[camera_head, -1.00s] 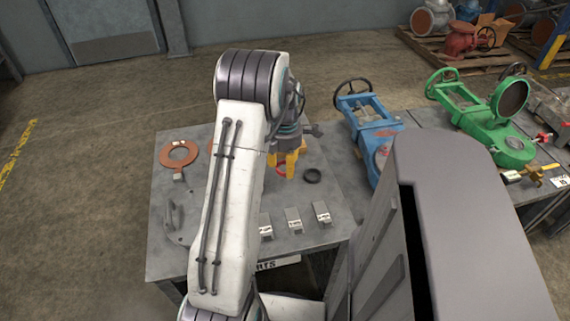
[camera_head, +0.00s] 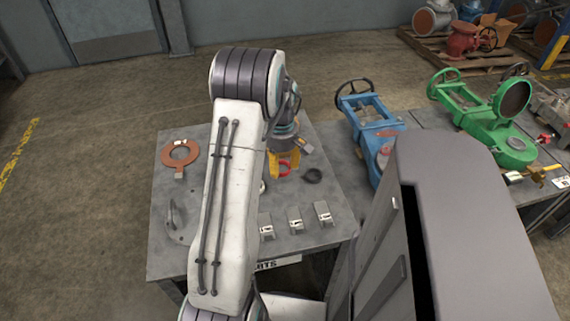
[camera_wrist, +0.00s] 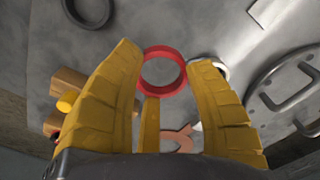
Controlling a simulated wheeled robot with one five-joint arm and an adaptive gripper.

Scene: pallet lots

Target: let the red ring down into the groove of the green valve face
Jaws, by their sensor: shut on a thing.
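The red ring (camera_wrist: 161,50) is held between the yellow fingertips of my gripper (camera_wrist: 165,57) in the wrist view. In the head view my gripper (camera_head: 284,166) is over the near grey table, with a bit of the red ring (camera_head: 285,173) showing between its fingers. How high the ring is above the table top is hard to tell. The green valve (camera_head: 487,122) lies on the far right table, well right of my gripper, with its round cover (camera_head: 513,98) swung up and a grey round seat (camera_head: 516,143) showing. Its groove is too small to make out.
A blue valve (camera_head: 372,125) stands between my gripper and the green valve.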

